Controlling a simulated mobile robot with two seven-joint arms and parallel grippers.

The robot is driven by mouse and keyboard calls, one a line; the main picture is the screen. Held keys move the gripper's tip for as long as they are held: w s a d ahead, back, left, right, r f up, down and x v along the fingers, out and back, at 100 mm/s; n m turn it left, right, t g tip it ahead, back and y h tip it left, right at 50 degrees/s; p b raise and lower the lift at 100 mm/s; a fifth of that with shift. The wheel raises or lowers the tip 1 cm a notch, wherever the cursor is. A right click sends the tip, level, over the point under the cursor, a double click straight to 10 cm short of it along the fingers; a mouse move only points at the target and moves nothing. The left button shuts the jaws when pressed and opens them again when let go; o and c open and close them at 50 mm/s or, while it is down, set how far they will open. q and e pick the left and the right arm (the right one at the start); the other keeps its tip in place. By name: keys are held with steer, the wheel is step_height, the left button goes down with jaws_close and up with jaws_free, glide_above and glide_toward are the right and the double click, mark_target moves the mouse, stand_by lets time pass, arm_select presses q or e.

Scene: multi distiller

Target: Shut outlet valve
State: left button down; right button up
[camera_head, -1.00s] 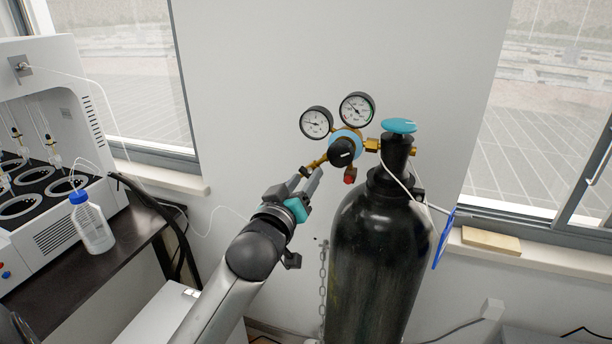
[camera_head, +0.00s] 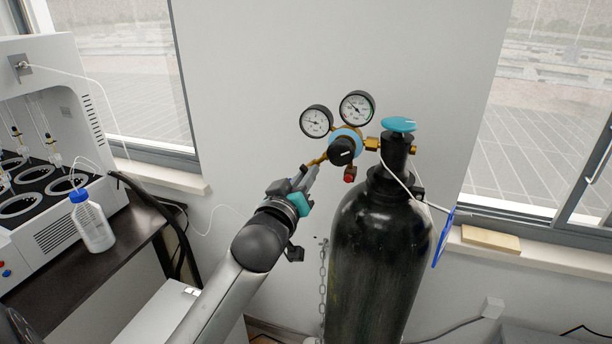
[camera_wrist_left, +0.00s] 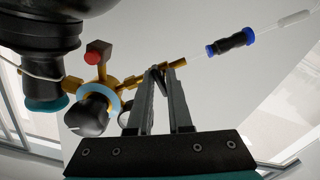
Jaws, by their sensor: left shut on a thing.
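The gas regulator (camera_head: 343,141) is on the black cylinder, with a blue ring, a black knob and brass fittings. Its brass outlet arm runs down and left to the small outlet valve. My left gripper (camera_head: 307,170) reaches up to that valve from the lower left. In the left wrist view, my left gripper's fingertips (camera_wrist_left: 165,68) are close together around the small dark valve handle (camera_wrist_left: 156,77) beside the brass outlet tube. The fingers hide most of the handle, so its exact angle is hard to tell. My right gripper is not in view.
Two round gauges (camera_head: 335,114) and a turquoise cylinder handwheel (camera_head: 398,125) are close by. The black cylinder (camera_head: 378,260) stands right of my arm, with a chain at its left. A bench with a bottle (camera_head: 92,224) and a white machine (camera_head: 50,130) is on the left.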

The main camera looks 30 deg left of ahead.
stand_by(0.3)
arm_select(q)
steer(key=shift+m+p, duration=1)
steer(key=shift+p, duration=0.1)
steer(key=c, duration=0.8)
jaws_free()
steer(key=shift+s, duration=0.1)
